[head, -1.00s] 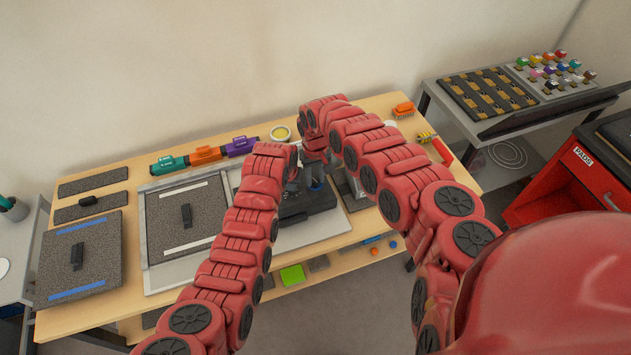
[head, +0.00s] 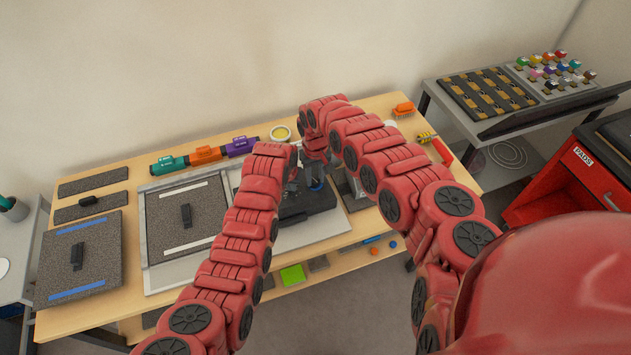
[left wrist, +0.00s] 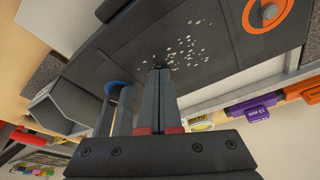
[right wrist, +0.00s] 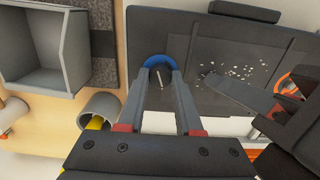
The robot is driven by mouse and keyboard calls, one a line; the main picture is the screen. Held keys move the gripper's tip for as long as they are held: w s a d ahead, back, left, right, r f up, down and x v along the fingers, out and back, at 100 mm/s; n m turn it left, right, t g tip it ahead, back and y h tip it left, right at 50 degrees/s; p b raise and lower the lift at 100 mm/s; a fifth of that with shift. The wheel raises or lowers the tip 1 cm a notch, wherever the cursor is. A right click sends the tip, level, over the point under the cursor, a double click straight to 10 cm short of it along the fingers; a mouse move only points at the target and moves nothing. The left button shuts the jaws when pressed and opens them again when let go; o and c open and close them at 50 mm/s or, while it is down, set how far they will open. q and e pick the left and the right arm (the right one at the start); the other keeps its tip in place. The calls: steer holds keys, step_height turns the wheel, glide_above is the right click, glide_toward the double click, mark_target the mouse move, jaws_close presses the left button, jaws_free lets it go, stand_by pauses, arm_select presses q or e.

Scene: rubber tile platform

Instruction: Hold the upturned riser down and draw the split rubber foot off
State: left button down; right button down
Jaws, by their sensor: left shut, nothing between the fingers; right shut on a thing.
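The upturned riser is a dark flat slab (head: 308,206) on the bench, mostly hidden by my arms in the head view. The left wrist view shows its underside (left wrist: 215,75) with pale crumbs and an orange ring foot (left wrist: 268,14). The blue rubber foot (right wrist: 158,62) is at the riser's other end in the right wrist view. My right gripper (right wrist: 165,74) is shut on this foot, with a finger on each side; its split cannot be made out. My left gripper (left wrist: 160,69) is shut and empty, its tips at the crumb-strewn surface; I cannot tell whether they touch.
A grey open bin (right wrist: 45,45) and a grey cup (right wrist: 101,108) stand close beside my right gripper. Teal, orange and purple (head: 241,146) cases line the bench's back edge. Speckled rubber tiles (head: 187,222) lie at the left.

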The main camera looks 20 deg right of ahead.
arm_select(q)
steer(key=shift+s+a+f, duration=0.1)
steer(key=shift+s+f, duration=0.1)
steer(key=shift+f, duration=0.05)
arm_select(e)
steer(key=shift+r, duration=1.55)
stand_by(0.6)
steer(key=shift+r, duration=2.45)
arm_select(q)
steer(key=shift+w+r+p, duration=0.15)
steer(key=shift+r+p, duration=0.15)
steer(key=shift+r, duration=0.6)
arm_select(e)
steer(key=shift+r, duration=0.25)
arm_select(q)
steer(key=shift+r+p, duration=0.3)
steer(key=shift+r, duration=2)
arm_select(e)
steer(key=shift+r, duration=0.3)
